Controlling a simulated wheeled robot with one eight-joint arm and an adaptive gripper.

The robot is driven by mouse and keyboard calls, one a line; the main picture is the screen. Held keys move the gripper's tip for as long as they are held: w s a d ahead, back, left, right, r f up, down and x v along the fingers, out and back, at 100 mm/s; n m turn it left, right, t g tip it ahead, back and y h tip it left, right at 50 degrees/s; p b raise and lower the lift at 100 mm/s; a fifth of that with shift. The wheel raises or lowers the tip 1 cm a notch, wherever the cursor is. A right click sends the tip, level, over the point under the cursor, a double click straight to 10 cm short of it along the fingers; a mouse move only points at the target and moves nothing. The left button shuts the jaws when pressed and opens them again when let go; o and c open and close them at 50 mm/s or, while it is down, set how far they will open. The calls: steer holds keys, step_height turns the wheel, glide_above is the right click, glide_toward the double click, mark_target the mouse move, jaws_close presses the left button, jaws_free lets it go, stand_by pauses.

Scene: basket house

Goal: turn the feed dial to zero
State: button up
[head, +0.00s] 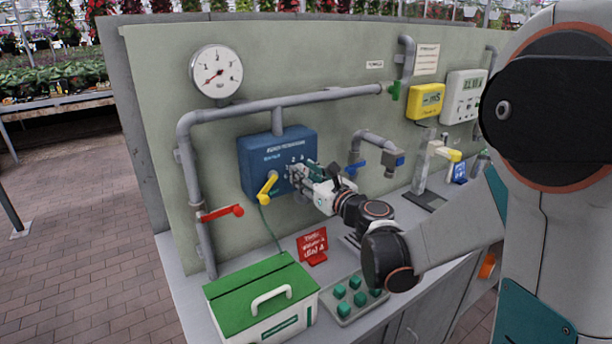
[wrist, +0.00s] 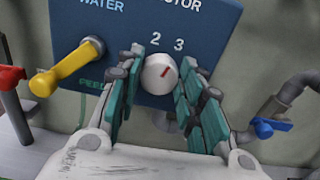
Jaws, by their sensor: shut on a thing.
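The feed dial (wrist: 160,72) is a round white knob with a red pointer mark, on the front of the blue box (head: 258,150). In the wrist view the red mark tilts up and to the right, towards the 3; the numbers 2 and 3 show above the dial. My gripper (head: 300,176) is at the right part of the box front, shut on the dial, with one green-padded finger on each side of it. The rest of the scale, with any zero, is hidden or outside the wrist view. In the head view my gripper covers the dial.
A yellow lever (head: 268,187) sits close left of my gripper. A blue-handled tap (head: 390,160) is to the right. A red lever (head: 222,212) is on the left pipe. A green-lidded box (head: 262,297) and a green-button panel (head: 352,300) stand on the bench below.

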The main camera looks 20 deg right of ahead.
steer(key=n, duration=1.5)
steer(key=n+b, duration=0.1)
steer(key=n, duration=0.7)
steer(key=shift+s+a+f, duration=0.1)
steer(key=shift+a+f, duration=0.1)
steer(key=shift+f, duration=0.15)
steer(key=shift+n, duration=0.4)
steer(key=o, duration=1)
steer(key=shift+o, duration=0.2)
steer(key=v, duration=1.2)
